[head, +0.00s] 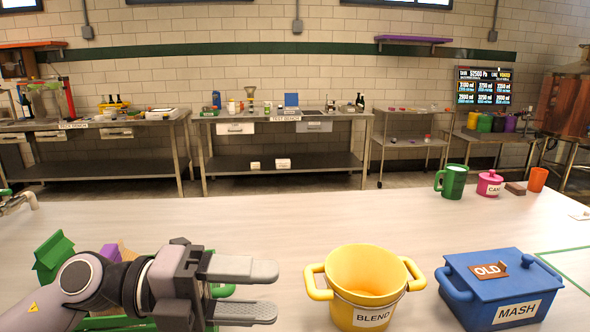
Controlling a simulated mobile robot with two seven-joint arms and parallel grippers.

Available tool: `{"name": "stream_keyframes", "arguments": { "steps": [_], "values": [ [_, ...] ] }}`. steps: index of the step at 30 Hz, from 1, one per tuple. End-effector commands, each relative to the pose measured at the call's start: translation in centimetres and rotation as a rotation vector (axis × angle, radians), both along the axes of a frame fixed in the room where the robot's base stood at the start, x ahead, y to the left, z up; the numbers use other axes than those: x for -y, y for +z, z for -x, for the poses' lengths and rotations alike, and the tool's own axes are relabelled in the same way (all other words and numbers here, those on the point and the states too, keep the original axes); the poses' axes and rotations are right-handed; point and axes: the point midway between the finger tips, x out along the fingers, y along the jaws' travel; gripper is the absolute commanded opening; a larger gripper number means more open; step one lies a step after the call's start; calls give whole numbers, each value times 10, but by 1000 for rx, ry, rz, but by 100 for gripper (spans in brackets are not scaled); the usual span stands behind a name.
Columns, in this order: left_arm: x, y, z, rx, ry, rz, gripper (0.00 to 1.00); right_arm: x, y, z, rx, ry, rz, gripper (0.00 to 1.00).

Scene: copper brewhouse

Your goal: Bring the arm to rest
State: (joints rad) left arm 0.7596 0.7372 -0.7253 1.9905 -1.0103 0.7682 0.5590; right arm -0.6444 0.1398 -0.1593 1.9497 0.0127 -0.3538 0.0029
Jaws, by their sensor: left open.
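My left arm comes in from the lower left, and its gripper (264,291) is open over the near part of the pale table (250,222). Nothing shows between its two fingers. A yellow pot marked BLEND (366,280) stands just to the right of the fingertips, apart from them. Part of a green crate (110,323) shows behind and under the arm, mostly hidden. A green carton (52,257) stands at the left beside the arm. My right gripper is not in view.
A blue lidded box marked MASH (498,290), with an OLD tag, stands right of the pot. A green mug (452,182), a pink CAN pot (489,183) and an orange cup (538,179) stand at the far right edge. A tap (20,201) is at far left. The table's middle is clear.

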Motion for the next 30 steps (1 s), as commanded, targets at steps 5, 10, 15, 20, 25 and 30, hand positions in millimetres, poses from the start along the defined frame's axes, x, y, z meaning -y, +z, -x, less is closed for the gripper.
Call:
{"name": "stream_keyframes", "arguments": {
  "steps": [5, 10, 15, 20, 25, 30],
  "values": [
    [4, 30, -10, -145, 176, 376, 62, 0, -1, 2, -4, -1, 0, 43],
    [-24, 35, -37, -335, 428, 660, 62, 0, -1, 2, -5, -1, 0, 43],
    [-69, 2, -61, -575, 738, 851, 62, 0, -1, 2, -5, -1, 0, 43],
    [-113, -61, -67, -840, 1062, 930, 62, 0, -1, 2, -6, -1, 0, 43],
    [-152, -148, -39, -1154, 1410, 894, 62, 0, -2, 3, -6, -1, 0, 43],
    [-174, -227, 21, -1464, 1705, 747, 62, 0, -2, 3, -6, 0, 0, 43]
  ]
}}
